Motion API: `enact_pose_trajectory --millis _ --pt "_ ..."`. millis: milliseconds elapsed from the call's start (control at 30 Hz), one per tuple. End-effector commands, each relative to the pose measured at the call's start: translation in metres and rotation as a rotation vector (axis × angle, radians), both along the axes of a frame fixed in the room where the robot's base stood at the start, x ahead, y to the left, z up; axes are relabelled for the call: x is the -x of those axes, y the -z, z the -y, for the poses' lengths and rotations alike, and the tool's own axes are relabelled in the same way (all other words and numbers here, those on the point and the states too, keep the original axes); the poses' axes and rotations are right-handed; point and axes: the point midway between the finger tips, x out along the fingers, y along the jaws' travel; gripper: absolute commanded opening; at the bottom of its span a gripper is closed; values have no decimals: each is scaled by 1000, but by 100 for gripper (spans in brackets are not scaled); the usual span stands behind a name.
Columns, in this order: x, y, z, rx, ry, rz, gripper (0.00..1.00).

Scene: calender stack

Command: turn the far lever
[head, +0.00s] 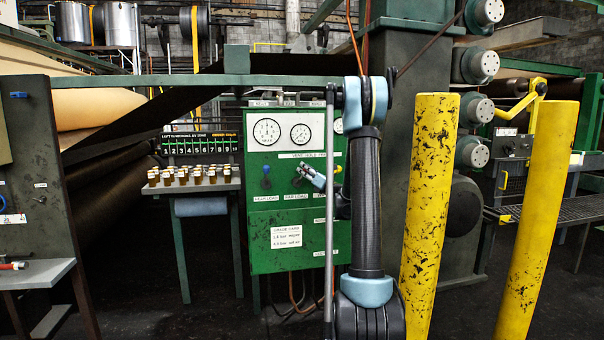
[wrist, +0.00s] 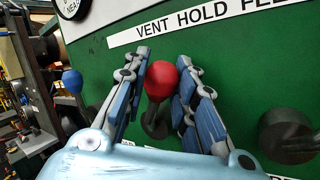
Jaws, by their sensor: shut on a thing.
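A lever with a red knob (wrist: 161,80) stands under the "VENT HOLD FEED" label (wrist: 215,23) in the wrist view. My gripper (wrist: 163,62) has its blue-and-grey fingers on both sides of this knob and is shut on it. In the head view my gripper (head: 311,177) is at the panel near the far load label and hides the red knob. A lever with a blue knob (head: 267,169) is to its left; a blue knob (wrist: 72,81) also shows in the wrist view.
Two yellow posts (head: 430,210) (head: 540,200) stand right of my arm. A bench with several small jars (head: 193,176) stands left of the panel. A green beam (head: 200,81) crosses above.

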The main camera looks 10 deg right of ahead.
Motion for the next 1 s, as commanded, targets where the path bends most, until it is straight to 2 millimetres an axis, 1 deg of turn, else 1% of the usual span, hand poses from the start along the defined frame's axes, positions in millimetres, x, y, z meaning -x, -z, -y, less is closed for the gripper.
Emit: enact_pose_trajectory --millis 33,200,400,967,1000 --pt "-1 2 4 -30 4 -4 0" --pt "-1 6 9 -120 3 -15 0" --pt "-2 8 12 -182 4 -22 0" --pt "-2 10 15 -207 7 -26 0" --pt "-2 10 15 -207 7 -26 34"
